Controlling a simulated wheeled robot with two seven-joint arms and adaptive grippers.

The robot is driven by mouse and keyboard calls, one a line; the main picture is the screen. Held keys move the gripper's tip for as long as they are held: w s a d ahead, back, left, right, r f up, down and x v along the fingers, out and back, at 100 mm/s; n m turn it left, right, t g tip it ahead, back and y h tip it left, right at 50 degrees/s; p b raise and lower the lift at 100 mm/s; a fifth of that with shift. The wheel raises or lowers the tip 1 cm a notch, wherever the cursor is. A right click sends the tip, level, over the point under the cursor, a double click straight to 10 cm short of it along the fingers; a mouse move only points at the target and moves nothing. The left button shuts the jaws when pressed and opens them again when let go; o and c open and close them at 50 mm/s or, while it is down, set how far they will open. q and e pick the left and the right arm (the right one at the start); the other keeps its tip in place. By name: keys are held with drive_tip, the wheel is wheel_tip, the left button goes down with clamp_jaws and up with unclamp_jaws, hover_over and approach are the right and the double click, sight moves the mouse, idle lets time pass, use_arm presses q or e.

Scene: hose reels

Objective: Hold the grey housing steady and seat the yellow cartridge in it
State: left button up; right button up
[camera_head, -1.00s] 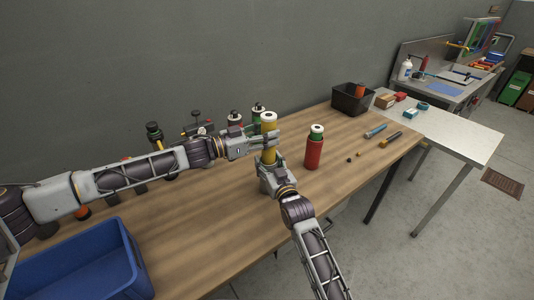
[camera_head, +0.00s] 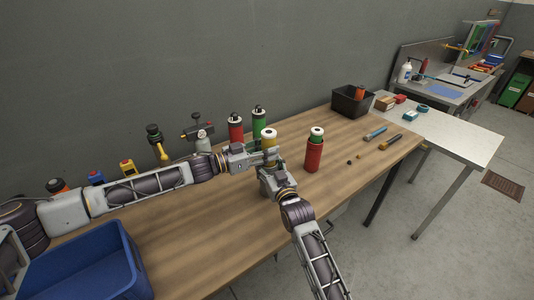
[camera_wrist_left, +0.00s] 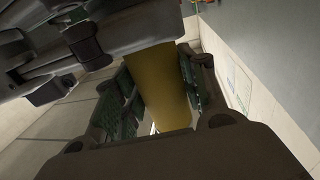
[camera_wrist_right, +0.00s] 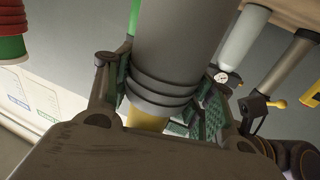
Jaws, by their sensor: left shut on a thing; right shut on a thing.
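My left gripper (camera_head: 268,155) is shut on the yellow cartridge (camera_head: 269,146), which stands upright with a pale top. The cartridge also shows between the fingers in the left wrist view (camera_wrist_left: 160,85). My right gripper (camera_head: 269,176) is shut just below it on the grey housing, mostly hidden in the head view. In the right wrist view the ridged grey housing (camera_wrist_right: 172,55) fills the jaws, and a short piece of yellow cartridge (camera_wrist_right: 147,118) shows at its end. The two grippers are very close together. How deep the cartridge sits inside cannot be seen.
A red bottle with a green collar (camera_head: 314,152) stands just right of the grippers on the wooden table (camera_head: 210,235). Red (camera_head: 235,129) and green (camera_head: 259,118) cylinders stand behind. A blue bin (camera_head: 125,250) is at front left, a black bin (camera_head: 350,105) at back right.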

use_arm(q)
drive_tip(key=shift+f, duration=0.7)
